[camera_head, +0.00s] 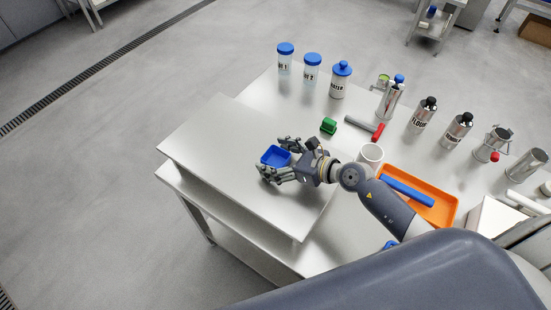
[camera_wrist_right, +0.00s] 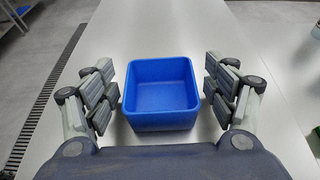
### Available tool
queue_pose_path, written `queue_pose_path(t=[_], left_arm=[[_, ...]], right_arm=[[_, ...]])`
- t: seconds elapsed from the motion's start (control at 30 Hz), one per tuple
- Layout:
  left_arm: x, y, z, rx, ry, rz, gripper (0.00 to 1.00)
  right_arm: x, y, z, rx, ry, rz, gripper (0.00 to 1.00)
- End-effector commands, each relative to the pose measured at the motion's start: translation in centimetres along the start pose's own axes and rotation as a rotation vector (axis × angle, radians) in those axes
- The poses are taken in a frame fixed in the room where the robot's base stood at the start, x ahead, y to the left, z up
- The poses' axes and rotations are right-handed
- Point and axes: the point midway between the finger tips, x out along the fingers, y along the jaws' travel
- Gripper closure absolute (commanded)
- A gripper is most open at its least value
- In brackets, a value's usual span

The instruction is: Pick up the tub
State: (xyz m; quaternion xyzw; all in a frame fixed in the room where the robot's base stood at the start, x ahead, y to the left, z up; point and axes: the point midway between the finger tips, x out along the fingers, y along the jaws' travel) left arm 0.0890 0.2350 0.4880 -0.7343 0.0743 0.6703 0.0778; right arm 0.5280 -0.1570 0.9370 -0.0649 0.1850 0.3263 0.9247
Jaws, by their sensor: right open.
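The tub is a small square blue container (camera_head: 272,155), empty, on the raised metal board at the left of the table. It also shows in the right wrist view (camera_wrist_right: 160,93), upright, with its open top facing up. My right gripper (camera_head: 272,159) is open, with its fingers on either side of the tub. In the right wrist view the right gripper (camera_wrist_right: 164,92) has a finger left and right of the tub, with a small gap at each side. My left gripper is not in view.
An orange tray (camera_head: 440,208) lies to the right. Blue-lidded jars (camera_head: 312,70) stand at the back. The metal board (camera_head: 215,135) is otherwise clear.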

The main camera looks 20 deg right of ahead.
Motion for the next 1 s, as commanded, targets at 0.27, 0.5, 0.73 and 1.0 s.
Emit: queue_pose_path(t=[0.27,0.5,0.73,1.0], left_arm=[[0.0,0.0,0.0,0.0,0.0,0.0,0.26],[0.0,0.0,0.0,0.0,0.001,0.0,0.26],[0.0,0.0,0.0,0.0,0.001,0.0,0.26],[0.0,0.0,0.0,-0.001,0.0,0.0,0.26]], right_arm=[[0.2,0.0,0.0,-0.001,0.0,0.0,0.28],[0.1,0.0,0.0,0.0,0.0,0.0,0.66],[0.1,0.0,0.0,0.0,0.0,0.0,0.66],[-0.4,-0.1,1.2,-0.003,-0.001,0.0,0.66]])
